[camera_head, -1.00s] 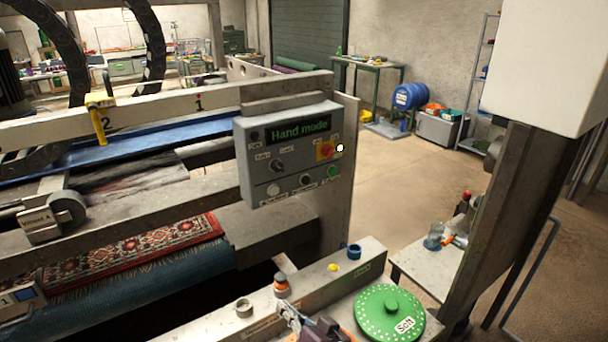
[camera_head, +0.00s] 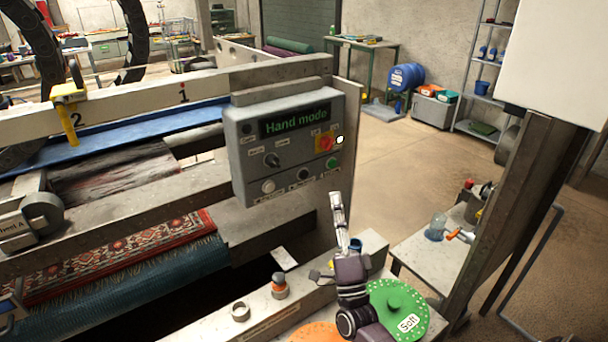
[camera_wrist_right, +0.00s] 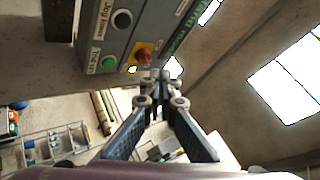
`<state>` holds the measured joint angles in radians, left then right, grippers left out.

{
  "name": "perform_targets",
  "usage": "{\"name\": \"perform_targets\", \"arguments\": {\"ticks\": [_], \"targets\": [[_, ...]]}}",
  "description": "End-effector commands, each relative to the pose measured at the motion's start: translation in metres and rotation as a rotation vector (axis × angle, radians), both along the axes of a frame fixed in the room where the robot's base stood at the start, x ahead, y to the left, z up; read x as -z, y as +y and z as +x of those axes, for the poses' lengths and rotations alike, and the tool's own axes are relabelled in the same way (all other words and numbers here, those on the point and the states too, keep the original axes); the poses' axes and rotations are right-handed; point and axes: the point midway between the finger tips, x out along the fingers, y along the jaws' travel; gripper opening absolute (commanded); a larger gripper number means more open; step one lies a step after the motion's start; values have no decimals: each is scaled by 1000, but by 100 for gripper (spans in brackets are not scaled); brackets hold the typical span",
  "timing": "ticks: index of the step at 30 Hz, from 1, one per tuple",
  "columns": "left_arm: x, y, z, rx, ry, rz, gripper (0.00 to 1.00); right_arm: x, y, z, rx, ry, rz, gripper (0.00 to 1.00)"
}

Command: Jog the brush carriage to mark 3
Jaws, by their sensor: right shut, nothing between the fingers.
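The grey control panel (camera_head: 240,165) is mounted on the machine frame, and its display (camera_head: 295,122) reads "Hand mode". It has a selector knob (camera_head: 272,160), a red knob on a yellow plate (camera_head: 326,143), and a lower row of white (camera_head: 268,186), black (camera_head: 303,174) and green (camera_head: 332,163) buttons. A yellow pointer (camera_head: 68,98) hangs over the scale beam (camera_head: 130,108) at mark 2; mark 1 is to its right. My right gripper (camera_head: 336,198) is shut and empty, pointing up just below the panel's lower right corner. In the wrist view its fingertips (camera_wrist_right: 160,84) meet beside the panel (camera_wrist_right: 85,35). My left gripper is out of view.
A patterned rug (camera_head: 130,255) lies on the machine at the left. A green "Soft" disc (camera_head: 395,300) and an orange disc (camera_head: 318,333) are at the front. A side table (camera_head: 425,255) with a jar stands at the right.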

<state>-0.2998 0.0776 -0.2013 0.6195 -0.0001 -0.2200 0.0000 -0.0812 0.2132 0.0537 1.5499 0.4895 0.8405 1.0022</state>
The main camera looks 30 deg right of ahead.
Motion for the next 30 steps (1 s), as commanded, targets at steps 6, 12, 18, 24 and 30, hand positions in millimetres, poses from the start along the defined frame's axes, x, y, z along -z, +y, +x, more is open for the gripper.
{"name": "perform_targets", "arguments": {"ticks": [6, 12, 18, 24, 30], "targets": [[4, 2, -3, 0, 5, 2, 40, 1, 1, 7, 1, -1, -1, 0], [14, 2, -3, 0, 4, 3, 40, 2, 3, 31, -1, -1, -1, 0], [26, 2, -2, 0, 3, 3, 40, 2, 6, 60, -2, 0, -2, 0], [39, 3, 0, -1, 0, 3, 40, 3, 7, 80, -1, 1, -2, 0], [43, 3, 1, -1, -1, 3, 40, 1, 8, 88, 0, 1, -3, 0]]}}
